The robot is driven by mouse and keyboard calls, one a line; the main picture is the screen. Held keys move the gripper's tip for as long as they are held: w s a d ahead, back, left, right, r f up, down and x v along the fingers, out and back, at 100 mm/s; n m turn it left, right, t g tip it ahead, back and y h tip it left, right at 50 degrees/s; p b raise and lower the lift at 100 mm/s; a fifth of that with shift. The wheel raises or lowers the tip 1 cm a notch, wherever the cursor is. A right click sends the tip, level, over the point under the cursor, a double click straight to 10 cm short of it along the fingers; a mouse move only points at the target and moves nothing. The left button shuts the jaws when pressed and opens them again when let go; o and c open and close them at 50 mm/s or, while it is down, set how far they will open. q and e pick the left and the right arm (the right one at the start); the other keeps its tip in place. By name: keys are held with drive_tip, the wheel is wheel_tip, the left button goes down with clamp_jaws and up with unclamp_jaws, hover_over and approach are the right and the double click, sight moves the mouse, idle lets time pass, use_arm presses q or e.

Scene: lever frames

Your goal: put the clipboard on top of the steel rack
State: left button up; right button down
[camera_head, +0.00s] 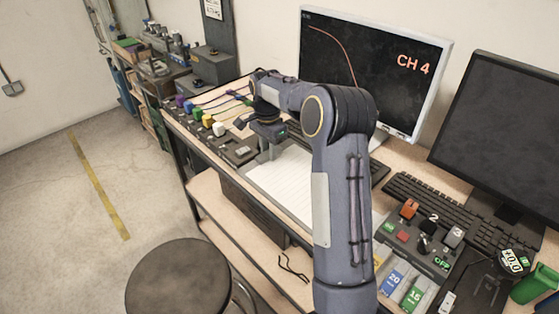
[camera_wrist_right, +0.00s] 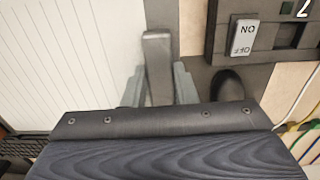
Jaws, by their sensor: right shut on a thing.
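The clipboard (camera_head: 287,182) shows as a white lined sheet with a grey border, lying over the desk top behind my right arm. My right arm covers its right part. My right gripper (camera_head: 270,146) points down at the clipboard's far edge. In the right wrist view, my gripper's fingers (camera_wrist_right: 158,88) are closed around a grey upright piece (camera_wrist_right: 157,58) beside the lined sheet (camera_wrist_right: 65,60). I cannot tell whether the clipboard is lifted off the desk. Loaded shelving (camera_head: 165,78) stands at the back left; I cannot tell whether it is the steel rack. My left gripper is out of view.
Coloured blocks and a switch panel (camera_head: 222,143) lie at the desk's left end. Monitors (camera_head: 420,70), a keyboard (camera_head: 450,210) and another switch box (camera_head: 418,236) fill the right. A round stool (camera_head: 180,280) stands in front. The floor at left is clear.

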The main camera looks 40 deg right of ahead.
drive_tip(key=d+f, duration=0.2)
drive_tip(key=f, duration=0.1)
drive_tip(key=shift+s+d+f+p, duration=0.15)
drive_tip(key=shift+s+d+p, duration=0.05)
drive_tip(key=shift+d+p, duration=0.2)
drive_tip(key=f, duration=0.3)
drive_tip(key=shift+d+f, duration=0.2)
drive_tip(key=shift+f, duration=0.15)
drive_tip(key=c, duration=1.2)
unclamp_jaws()
drive_tip(key=shift+o, duration=0.2)
drive_tip(key=shift+r, duration=0.1)
